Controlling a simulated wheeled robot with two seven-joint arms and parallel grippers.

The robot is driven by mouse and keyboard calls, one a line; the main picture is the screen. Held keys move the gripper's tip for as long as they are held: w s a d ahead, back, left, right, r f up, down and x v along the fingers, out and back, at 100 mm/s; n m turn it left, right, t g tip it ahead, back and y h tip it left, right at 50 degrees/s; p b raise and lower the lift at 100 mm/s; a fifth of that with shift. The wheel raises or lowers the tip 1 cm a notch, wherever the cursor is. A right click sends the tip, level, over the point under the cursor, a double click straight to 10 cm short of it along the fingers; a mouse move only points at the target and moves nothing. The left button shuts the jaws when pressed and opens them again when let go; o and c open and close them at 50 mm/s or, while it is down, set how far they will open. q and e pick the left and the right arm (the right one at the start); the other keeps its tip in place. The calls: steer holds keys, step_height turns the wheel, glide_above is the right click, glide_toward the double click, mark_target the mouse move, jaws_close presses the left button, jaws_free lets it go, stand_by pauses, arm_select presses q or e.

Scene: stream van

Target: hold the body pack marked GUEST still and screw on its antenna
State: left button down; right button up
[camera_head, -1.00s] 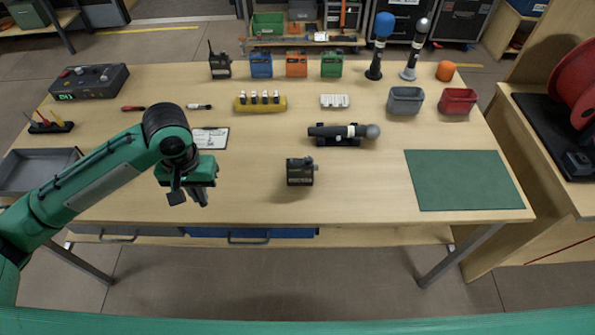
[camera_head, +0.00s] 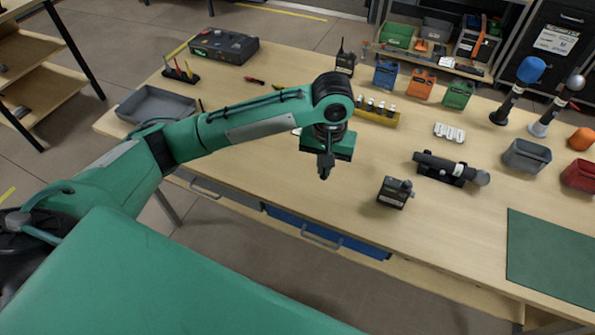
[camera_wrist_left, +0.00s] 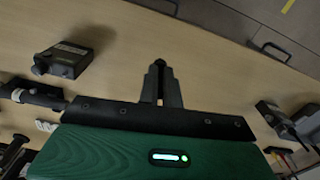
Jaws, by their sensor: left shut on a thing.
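My right gripper is in neither view.
A black microphone (camera_head: 440,168) lies in a cradle behind the pack. Another body pack with an upright antenna (camera_head: 345,62) stands at the back, beside blue, orange and green boxes. A green mat (camera_head: 555,260) lies at right. The table around the pack is clear.

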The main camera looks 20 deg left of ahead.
arm_select(q)
steer(key=w+d+r+n, duration=0.1)
steer(key=w+d+r, duration=0.1)
steer(key=w+d, duration=0.2)
steer(key=w+d+r+n, duration=0.2)
steer(key=w+d, duration=0.2)
steer(key=d, duration=0.7)
steer(key=shift+w+r, duration=0.15)
steer(key=shift+r, duration=0.25)
steer(key=shift+d, duration=0.1)
glide_above(391, 179)
steer(key=shift+f, duration=2.5)
steer(key=shift+w+r, duration=0.1)
steer(key=shift+r, duration=0.65)
